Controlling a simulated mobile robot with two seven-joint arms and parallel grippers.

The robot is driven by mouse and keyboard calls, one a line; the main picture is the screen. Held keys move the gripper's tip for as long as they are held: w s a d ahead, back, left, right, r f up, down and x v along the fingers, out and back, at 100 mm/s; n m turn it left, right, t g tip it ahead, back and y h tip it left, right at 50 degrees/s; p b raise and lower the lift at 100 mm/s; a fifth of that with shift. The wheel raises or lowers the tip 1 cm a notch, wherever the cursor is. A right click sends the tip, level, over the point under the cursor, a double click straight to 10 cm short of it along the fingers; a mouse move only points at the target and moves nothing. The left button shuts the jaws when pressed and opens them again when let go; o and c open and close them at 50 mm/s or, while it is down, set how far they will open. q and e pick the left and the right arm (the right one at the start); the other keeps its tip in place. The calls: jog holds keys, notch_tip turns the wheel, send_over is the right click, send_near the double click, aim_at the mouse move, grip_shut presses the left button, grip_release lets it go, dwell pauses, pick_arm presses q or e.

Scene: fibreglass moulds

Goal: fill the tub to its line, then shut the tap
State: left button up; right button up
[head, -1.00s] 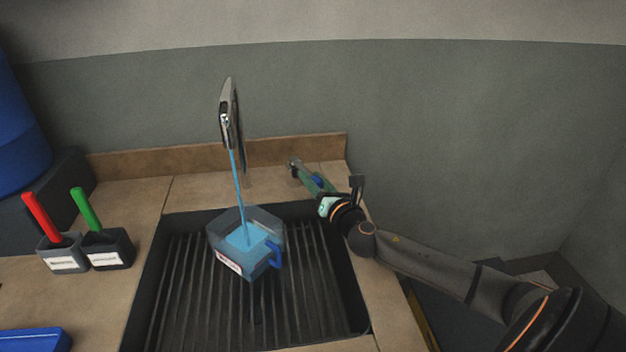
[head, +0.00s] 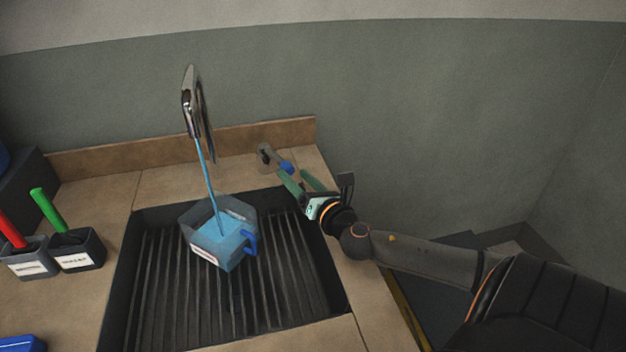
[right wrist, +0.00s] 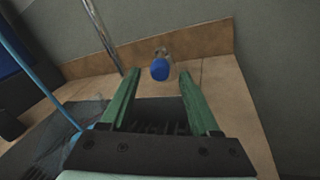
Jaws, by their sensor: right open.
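The clear tub (head: 222,245) with a blue handle stands in the sink, partly filled with blue water. I cannot make out its line. A thin blue stream runs from the chrome spout (head: 190,105) into it. The tap valve (head: 266,156) with its blue knob (head: 286,167) is on the counter behind the sink's right corner. The knob also shows in the right wrist view (right wrist: 159,69). My right gripper (head: 294,175) is open and empty, its green fingers pointing at the knob. In the right wrist view the knob appears between and beyond the fingertips (right wrist: 158,72). My left gripper is out of view.
The dark ribbed sink (head: 170,290) is set into the tiled counter (head: 160,185). Two dark holders stand at left, with a green-handled tool (head: 50,208) and a red-handled one (head: 10,230). A blue tray (head: 22,343) lies at lower left. A low backsplash (head: 240,135) runs behind.

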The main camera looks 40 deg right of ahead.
jog(key=s+a, duration=0.1)
jog(key=s, duration=0.5)
jog(key=shift+s, duration=0.25)
jog(key=shift+a, duration=0.1)
